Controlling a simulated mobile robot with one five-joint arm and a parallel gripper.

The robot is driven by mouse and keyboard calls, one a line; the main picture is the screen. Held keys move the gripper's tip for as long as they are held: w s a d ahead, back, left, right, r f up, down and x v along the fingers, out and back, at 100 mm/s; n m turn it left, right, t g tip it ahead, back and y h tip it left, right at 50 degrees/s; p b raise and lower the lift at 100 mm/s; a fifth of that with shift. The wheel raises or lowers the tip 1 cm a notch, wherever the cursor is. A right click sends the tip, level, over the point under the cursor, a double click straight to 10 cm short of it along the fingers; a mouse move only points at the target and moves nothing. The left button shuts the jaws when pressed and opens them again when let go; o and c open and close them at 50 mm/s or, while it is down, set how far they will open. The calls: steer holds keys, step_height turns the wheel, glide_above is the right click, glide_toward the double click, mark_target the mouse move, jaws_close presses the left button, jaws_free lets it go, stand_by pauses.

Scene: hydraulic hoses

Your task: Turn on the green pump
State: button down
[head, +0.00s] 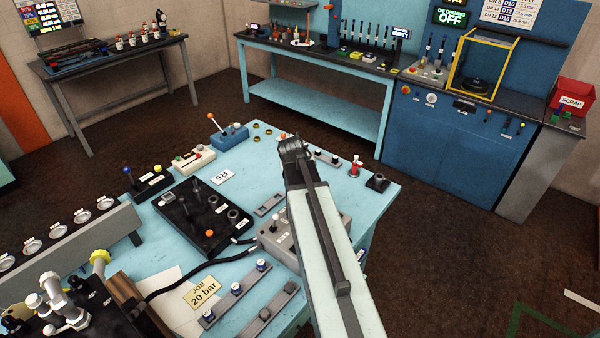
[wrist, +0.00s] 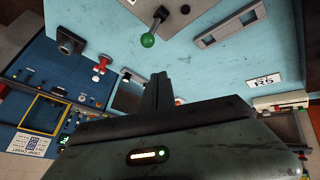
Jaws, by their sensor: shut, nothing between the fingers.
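A lever with a green ball knob (wrist: 148,40) stands out from a grey box (wrist: 165,8) at the top of the wrist view. In the head view the grey box (head: 268,236) is partly hidden behind my arm; a pale-knobbed lever shows on it, but I cannot see the green ball there. My gripper (head: 293,146) is over the far part of the light blue table. In the wrist view my gripper (wrist: 159,78) is shut and empty, apart from the green knob.
A blue box with an orange-knobbed lever (head: 228,136), a white box (head: 193,159), a black box with a blue-knobbed lever (head: 148,182) and a black board with fittings (head: 190,225) stand left of my arm. A red fitting (head: 356,166) stands right of my gripper.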

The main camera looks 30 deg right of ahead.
steer(key=r+p, duration=0.1)
steer(key=s+r+p, duration=0.1)
steer(key=r, duration=0.1)
steer(key=r+p, duration=0.1)
steer(key=r, duration=0.1)
steer(key=shift+s+a+r+p, duration=0.2)
steer(key=shift+s+p, duration=0.05)
steer(key=shift+p, duration=0.05)
